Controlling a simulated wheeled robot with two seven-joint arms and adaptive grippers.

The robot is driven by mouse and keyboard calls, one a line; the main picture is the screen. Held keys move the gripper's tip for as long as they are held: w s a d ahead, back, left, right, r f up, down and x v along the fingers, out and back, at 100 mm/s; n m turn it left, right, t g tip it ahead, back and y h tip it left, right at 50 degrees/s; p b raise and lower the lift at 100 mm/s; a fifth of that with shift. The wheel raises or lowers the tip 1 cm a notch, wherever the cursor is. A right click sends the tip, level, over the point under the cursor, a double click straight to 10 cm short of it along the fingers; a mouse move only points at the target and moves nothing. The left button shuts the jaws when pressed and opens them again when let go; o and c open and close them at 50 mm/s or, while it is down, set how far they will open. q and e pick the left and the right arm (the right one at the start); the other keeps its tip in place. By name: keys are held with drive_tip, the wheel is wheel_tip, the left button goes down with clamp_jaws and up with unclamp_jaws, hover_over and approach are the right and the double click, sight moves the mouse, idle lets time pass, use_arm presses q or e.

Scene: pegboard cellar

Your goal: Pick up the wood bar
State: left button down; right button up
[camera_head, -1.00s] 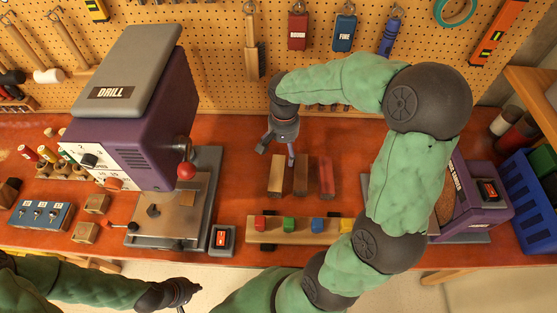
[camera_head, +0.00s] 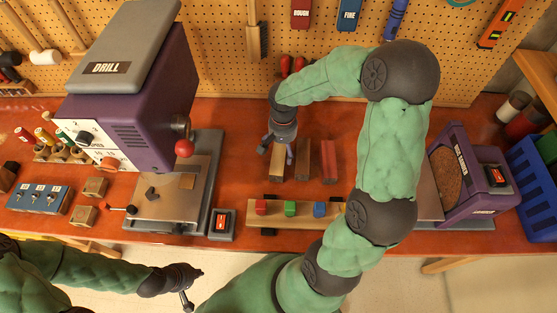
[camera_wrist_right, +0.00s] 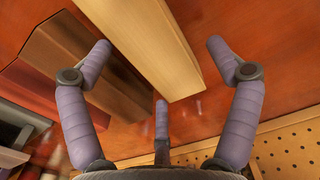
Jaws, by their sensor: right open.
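Three bars lie side by side on the red-brown bench: a pale wood bar (camera_head: 276,164) at left, a browner wood bar (camera_head: 302,160) in the middle and a reddish bar (camera_head: 328,161) at right. My right gripper (camera_head: 283,154) is over the far end of the pale bar. In the right wrist view the right gripper (camera_wrist_right: 160,45) is open, with the pale bar (camera_wrist_right: 158,60) between its spread fingers and a gap on each side. The brown bar (camera_wrist_right: 85,45) lies close beside the left finger. My left gripper (camera_head: 187,290) hangs low in front of the bench; its jaws are too small to read.
A purple drill press (camera_head: 130,100) stands at left and a purple sander (camera_head: 470,180) at right. A wooden rail with coloured blocks (camera_head: 290,209) lies in front of the bars. A pegboard (camera_head: 220,60) rises behind the bench.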

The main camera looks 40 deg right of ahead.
drive_tip(key=shift+f, duration=0.55)
drive_tip(key=c, duration=1.4)
drive_tip(key=shift+r, duration=0.15)
